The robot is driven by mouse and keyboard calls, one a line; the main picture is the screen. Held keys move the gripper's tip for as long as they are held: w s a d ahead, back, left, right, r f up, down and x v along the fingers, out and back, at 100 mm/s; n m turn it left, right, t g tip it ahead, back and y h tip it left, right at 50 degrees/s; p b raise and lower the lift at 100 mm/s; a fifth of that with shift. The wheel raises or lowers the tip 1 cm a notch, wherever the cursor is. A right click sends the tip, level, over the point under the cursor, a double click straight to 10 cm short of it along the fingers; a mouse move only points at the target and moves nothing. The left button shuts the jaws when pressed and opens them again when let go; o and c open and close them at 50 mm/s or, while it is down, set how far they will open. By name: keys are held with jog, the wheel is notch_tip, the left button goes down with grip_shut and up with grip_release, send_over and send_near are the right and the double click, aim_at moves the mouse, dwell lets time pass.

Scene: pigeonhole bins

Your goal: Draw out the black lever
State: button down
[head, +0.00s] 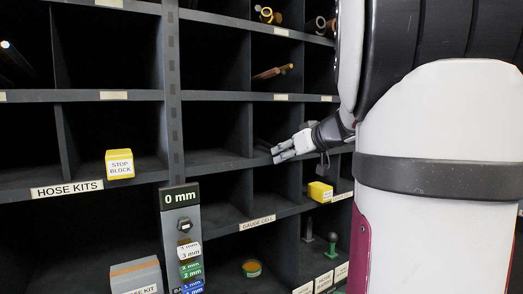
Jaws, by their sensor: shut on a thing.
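My gripper (277,153) is at the front opening of a middle-row pigeonhole, right of the centre of the head view. It points left and its light grey fingers are closed together. A thin dark piece beside the fingertips looks like the black lever (263,143). It is hard to make out against the dark bin. The fingers hide most of what they grip, and my arm covers the right side of the rack.
Yellow blocks stand on shelves at left (120,164) and right (320,192), the right one just below my gripper. Upright knobbed pieces (332,243) stand lower right. A "0 mm" gauge post (180,222) stands in front. Shelf edges and dividers surround the gripper.

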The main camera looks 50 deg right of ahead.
jog(key=shift+r, duration=0.2)
jog(key=shift+r, duration=0.6)
